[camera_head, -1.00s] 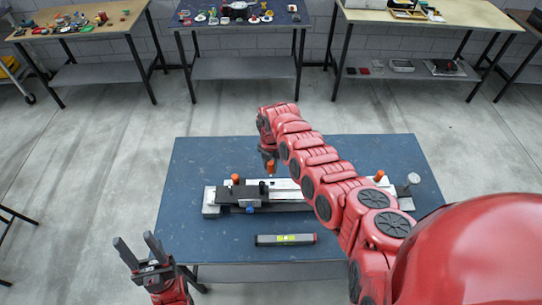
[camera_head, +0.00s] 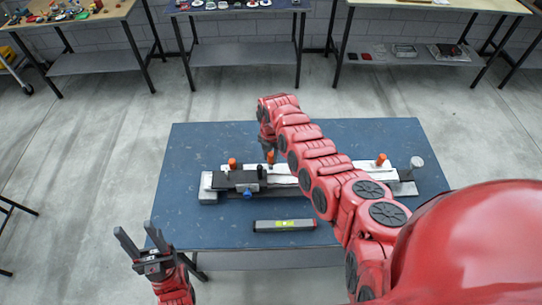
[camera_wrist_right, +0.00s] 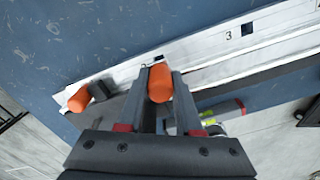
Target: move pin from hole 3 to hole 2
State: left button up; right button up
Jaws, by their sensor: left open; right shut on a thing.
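The fixture with a long white bar (camera_head: 330,172) lies on the blue table. In the right wrist view, the bar shows a "3" (camera_wrist_right: 228,35) beside an empty square hole 3 (camera_wrist_right: 247,29). My right gripper (camera_wrist_right: 160,76) is shut on an orange pin (camera_wrist_right: 160,84), also seen in the head view (camera_head: 271,157). The held pin is over the bar, left of hole 3, beside another dark opening (camera_wrist_right: 158,58). Its lower end is hidden, so I cannot tell whether it is seated. My left gripper (camera_head: 139,239) is open and empty, left of the table's front edge.
Other orange pins stand at the fixture's left (camera_head: 232,163) and right (camera_head: 381,159). A grey knob (camera_head: 416,162) is at the right end. A dark level-like tool (camera_head: 284,225) lies in front. The blue table (camera_head: 200,150) is otherwise mostly clear.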

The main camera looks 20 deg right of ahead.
aim_at(271, 162)
jog(key=shift+a+f+b, duration=0.1)
jog(key=shift+f+b, duration=0.35)
jog(key=shift+f, duration=0.2)
jog(key=shift+f+b, duration=0.9)
jog(key=shift+f, duration=0.25)
jog(key=o, duration=1)
jog(key=shift+o, duration=0.2)
jog(key=shift+r, duration=0.1)
